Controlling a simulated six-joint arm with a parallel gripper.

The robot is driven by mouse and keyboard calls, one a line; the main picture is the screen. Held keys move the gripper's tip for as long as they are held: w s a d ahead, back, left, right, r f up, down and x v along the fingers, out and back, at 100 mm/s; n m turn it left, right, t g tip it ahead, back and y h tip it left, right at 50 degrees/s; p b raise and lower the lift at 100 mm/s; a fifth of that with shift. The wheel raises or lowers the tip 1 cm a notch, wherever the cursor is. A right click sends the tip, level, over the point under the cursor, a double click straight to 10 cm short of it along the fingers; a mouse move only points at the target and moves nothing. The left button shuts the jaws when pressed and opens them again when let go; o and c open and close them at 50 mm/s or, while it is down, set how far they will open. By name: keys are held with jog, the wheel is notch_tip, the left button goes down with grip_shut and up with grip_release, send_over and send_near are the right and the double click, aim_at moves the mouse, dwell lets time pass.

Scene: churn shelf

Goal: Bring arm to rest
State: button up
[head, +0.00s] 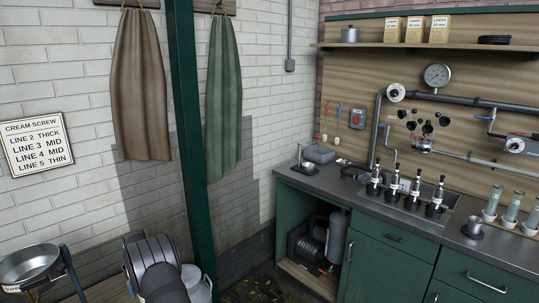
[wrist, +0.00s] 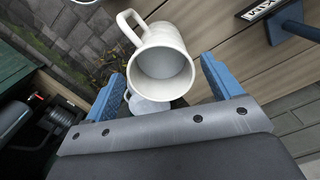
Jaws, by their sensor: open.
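My gripper (wrist: 163,68) shows in the wrist view with its two blue fingers spread wide apart. A white jug (wrist: 138,44) with a loop handle lies beyond and between the fingertips, its round open mouth facing the camera. I see clear gaps between the jug and both fingers. Another white rounded shape (wrist: 148,105) shows below the jug, partly hidden by the gripper body. In the head view my grey arm rises at the bottom centre, and the fingers are hidden. A white vessel (head: 197,284) stands just right of it, partly covered.
A green post (head: 186,130) stands close to my arm. A metal pan (head: 30,263) sits at lower left. The green-fronted counter (head: 390,240) with taps and glasses stands at right.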

notch_tip(320, 180, up, 9)
notch_tip(320, 180, down, 12)
jog(key=w+d+r, duration=0.1)
jog(key=d+r, duration=1)
jog(key=d, duration=0.1)
jog(key=s+a+n, duration=0.4)
jog(key=s+a, duration=0.6)
jog(key=s, duration=0.2)
jog(key=s+a+f, duration=0.3)
jog(key=a+f, duration=0.7)
jog(key=shift+a, duration=0.35)
jog(key=shift+f, duration=0.1)
